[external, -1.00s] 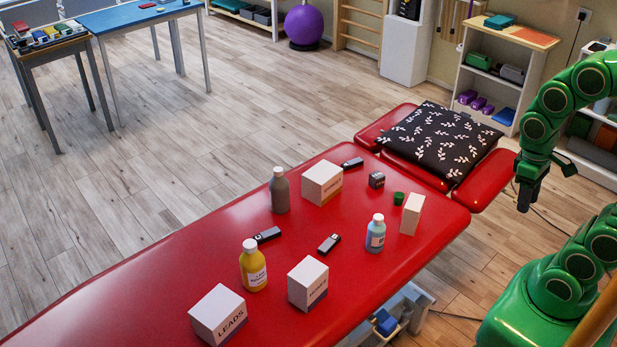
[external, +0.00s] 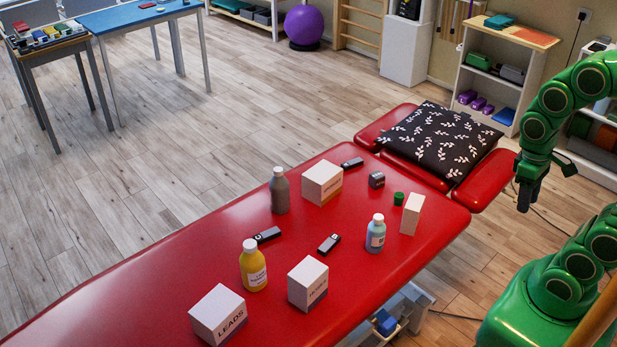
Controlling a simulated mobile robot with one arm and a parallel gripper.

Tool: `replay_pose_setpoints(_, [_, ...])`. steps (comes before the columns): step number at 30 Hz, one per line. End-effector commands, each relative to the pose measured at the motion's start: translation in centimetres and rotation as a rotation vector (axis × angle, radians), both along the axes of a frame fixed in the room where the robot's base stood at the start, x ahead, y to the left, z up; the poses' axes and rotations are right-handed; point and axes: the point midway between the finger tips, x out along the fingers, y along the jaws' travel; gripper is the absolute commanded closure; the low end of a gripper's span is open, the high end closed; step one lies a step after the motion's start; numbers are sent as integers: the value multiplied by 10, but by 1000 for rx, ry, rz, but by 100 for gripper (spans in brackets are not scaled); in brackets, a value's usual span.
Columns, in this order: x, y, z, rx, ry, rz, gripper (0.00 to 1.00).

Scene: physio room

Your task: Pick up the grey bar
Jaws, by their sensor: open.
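Several small dark bar-shaped items lie on the red treatment table (external: 150,275). One dark grey bar (external: 328,244) lies in the middle of the table, another dark bar (external: 266,235) lies left of it, and a third dark bar (external: 352,163) lies farther back. I cannot tell which of them is the grey bar. My gripper (external: 527,197) is open and empty. It hangs pointing down beyond the table's right edge, well apart from all the bars.
Around the bars stand a yellow bottle (external: 253,268), a grey bottle (external: 280,192), a blue bottle (external: 376,235), and white boxes (external: 216,311) (external: 308,280) (external: 322,180). A slim box (external: 411,214) and green cap (external: 398,198) stand nearer my arm. A patterned pillow (external: 440,137) covers the headrest.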

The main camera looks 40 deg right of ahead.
Motion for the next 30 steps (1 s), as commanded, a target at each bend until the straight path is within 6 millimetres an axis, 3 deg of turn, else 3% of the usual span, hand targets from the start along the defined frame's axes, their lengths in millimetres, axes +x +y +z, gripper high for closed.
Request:
replay_pose_setpoints(2, [0, 0, 0, 0, 0, 0, 54])
replay_pose_setpoints(6, [0, 0, 0, 0, 0, 0, 36])
replay_pose_setpoints(17, [6, 1, 0, 2, 1, -13, 36])
replay_pose_setpoints(20, [19, 5, 0, 5, 1, -47, 36])
replay_pose_setpoints(30, [93, 22, -6, 18, -7, -237, 36])
